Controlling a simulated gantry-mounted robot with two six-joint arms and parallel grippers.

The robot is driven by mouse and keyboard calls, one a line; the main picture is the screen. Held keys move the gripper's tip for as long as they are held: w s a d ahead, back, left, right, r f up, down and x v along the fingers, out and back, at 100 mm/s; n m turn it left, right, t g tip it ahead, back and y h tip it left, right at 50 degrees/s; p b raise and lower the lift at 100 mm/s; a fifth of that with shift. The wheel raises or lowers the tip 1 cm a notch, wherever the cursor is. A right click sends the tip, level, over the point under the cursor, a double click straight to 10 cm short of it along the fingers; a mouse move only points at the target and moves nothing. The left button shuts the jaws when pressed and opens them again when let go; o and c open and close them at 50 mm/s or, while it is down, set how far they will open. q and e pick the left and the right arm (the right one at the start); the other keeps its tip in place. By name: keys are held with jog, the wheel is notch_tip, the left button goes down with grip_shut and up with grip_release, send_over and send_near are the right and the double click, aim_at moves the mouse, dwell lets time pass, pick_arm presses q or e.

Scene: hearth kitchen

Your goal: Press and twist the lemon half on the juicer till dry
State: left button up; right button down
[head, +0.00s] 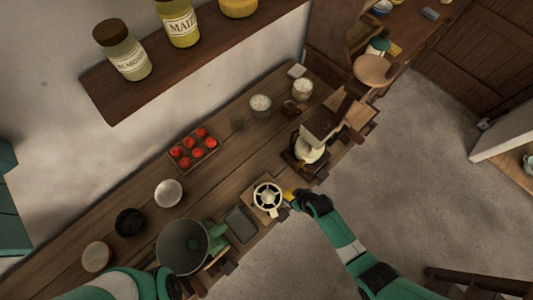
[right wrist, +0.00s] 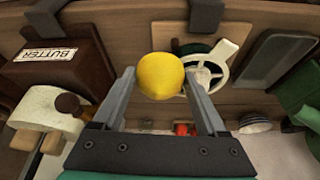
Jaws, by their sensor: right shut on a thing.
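The lemon half (head: 288,195) is a small yellow piece at the tip of my right gripper (head: 293,198). In the right wrist view the lemon half (right wrist: 160,75) shows as a rounded yellow dome between the two grey fingers of that gripper (right wrist: 162,88), which is shut on it. The juicer (head: 267,197) is a round, pale, spoked piece on a wooden board, just left of the lemon in the head view. The juicer (right wrist: 210,74) is partly hidden behind the lemon in the wrist view. I cannot make out my left gripper's fingers beside the large grey bowl.
A butter box (right wrist: 55,60) is on the wrist view's left. A crate of red fruit (head: 193,149) lies farther back.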

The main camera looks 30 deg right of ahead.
aim_at(267, 194)
jog(key=shift+w+a+f+b, duration=0.15)
jog(key=shift+w+a, duration=0.15)
jog(key=shift+a, duration=0.2)
jog(key=shift+w+a+r+b, duration=0.1)
jog(key=shift+w+a+b, duration=0.15)
jog(key=shift+a, duration=0.25)
jog(key=shift+w+a+f+b, duration=0.1)
jog(key=shift+w+a, duration=0.25)
jog(key=shift+a, duration=0.15)
jog(key=shift+n, duration=0.6)
jog(key=shift+w+a+b, duration=0.35)
jog(key=shift+w+a, duration=0.15)
jog(key=shift+a, duration=0.3)
jog(key=shift+w+a+b, duration=0.35)
jog(key=shift+w+a, duration=0.1)
jog(key=shift+a, duration=0.4)
jog(key=shift+w+a+b, duration=0.35)
jog(key=shift+w+a, duration=0.15)
jog(key=shift+a, duration=0.3)
